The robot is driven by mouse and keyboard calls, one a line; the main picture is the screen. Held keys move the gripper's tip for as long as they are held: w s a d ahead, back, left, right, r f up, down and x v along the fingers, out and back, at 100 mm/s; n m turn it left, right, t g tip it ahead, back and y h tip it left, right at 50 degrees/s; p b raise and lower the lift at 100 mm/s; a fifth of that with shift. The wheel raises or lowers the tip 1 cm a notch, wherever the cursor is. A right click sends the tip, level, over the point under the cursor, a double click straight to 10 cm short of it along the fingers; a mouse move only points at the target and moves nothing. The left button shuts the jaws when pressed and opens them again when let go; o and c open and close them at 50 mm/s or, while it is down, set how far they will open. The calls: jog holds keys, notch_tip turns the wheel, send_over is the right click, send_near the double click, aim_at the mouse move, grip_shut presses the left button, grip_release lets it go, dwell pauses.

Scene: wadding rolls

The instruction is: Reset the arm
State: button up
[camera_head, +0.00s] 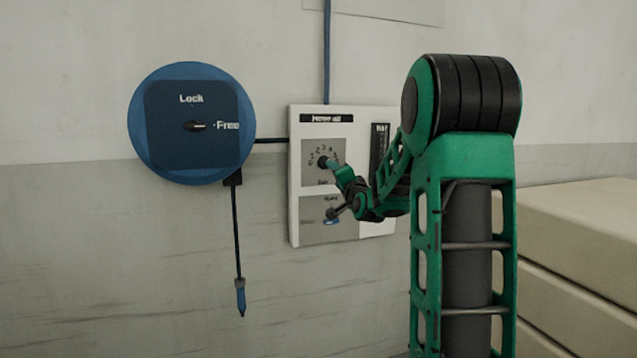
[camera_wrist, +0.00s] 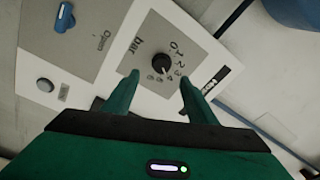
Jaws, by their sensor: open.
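My gripper (camera_wrist: 160,80) is open in the wrist view, with its two green fingers apart on either side of a black dial knob (camera_wrist: 161,64). The knob sits on a grey plate with numbers and the word "bar". I cannot tell whether the fingers touch it. In the head view my green and black arm reaches to the wall panel (camera_head: 297,190), and the gripper end is in front of its dial area. The knob also shows in the head view (camera_head: 322,162), partly beside my gripper.
A round blue disc (camera_head: 165,160) marked "Lock" and "Free" is left of the panel, with a blue-tipped cord (camera_head: 240,295) hanging below. A blue switch (camera_wrist: 64,18) marked "Open" and a round button (camera_wrist: 45,85) are on the panel. Beige padded blocks (camera_head: 580,240) stand at the right.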

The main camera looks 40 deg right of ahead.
jog(key=s+a+f+n+g+y, duration=0.25)
jog(key=s+a+f+g, duration=0.2)
jog(key=s+f, duration=0.3)
jog(key=s+a+f+n+g+y, duration=0.1)
jog(key=s+a+f+n+g, duration=0.4)
jog(key=s, duration=0.3)
jog(key=s+a+f+n+g+y, duration=0.1)
jog(key=s+a+f+g, duration=0.1)
jog(key=s, duration=0.8)
jog(key=s+a+f+n+g+y, duration=0.1)
jog(key=s+a+f+g, duration=0.2)
jog(key=s, duration=0.6)
jog(key=s+a+f+n+g+y, duration=0.1)
jog(key=s+a+f+g, duration=0.2)
jog(key=s, duration=0.7)
jog(key=a+f, duration=0.2)
jog(key=a, duration=0.2)
jog(key=shift+s+a+f, duration=0.15)
jog(key=shift+s+f, duration=0.05)
jog(key=shift+s, duration=0.15)
jog(key=shift+y, duration=0.25)
